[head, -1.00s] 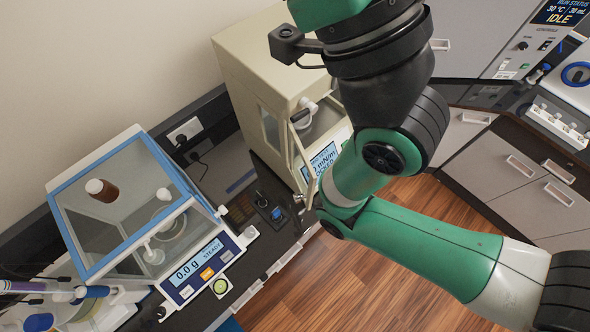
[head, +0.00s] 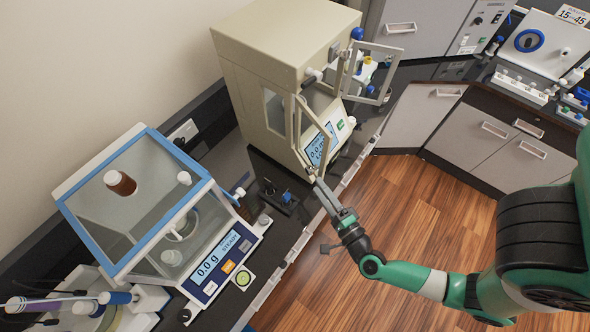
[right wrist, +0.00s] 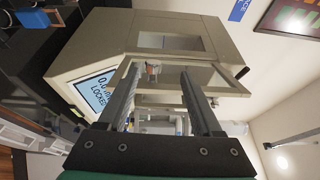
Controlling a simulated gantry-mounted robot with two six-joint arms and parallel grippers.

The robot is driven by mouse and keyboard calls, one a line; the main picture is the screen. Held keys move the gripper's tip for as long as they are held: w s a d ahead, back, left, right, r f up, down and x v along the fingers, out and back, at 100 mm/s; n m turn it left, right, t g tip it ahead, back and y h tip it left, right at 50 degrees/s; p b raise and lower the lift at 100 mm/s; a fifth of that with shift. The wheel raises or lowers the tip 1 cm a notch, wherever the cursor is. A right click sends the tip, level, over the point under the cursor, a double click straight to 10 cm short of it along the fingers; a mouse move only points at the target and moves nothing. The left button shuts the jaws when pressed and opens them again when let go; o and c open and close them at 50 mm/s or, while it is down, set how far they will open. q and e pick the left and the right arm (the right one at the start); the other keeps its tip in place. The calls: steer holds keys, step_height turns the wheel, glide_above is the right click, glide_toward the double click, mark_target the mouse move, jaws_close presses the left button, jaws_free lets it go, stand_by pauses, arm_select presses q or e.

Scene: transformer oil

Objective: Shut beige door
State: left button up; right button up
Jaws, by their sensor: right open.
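The beige instrument (head: 262,55) stands on the dark bench, in the upper middle of the head view. Its beige-framed glazed door (head: 313,128) stands swung out from the front, beside the blue display. A second glazed frame (head: 372,73) stands out at the instrument's right side. My right gripper (head: 317,184) is open and empty, its fingertips close to the lower corner of the beige door. In the right wrist view the fingers (right wrist: 160,75) spread before the glazed door (right wrist: 217,78); I cannot tell whether they touch it. My left gripper is not in view.
A blue-edged glass balance (head: 150,190) reading 0.0 g stands left on the bench. A small dark stand (head: 283,201) sits below the instrument. Pipettes (head: 70,300) lie at the lower left. The wooden floor (head: 400,215) is clear before the cabinets.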

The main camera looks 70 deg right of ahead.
mark_target(305, 147)
steer(key=x, duration=1)
steer(key=shift+d+f+b, duration=0.4)
steer(key=shift+d+f, duration=0.15)
steer(key=shift+d, duration=0.05)
jaws_close()
stand_by(0.9)
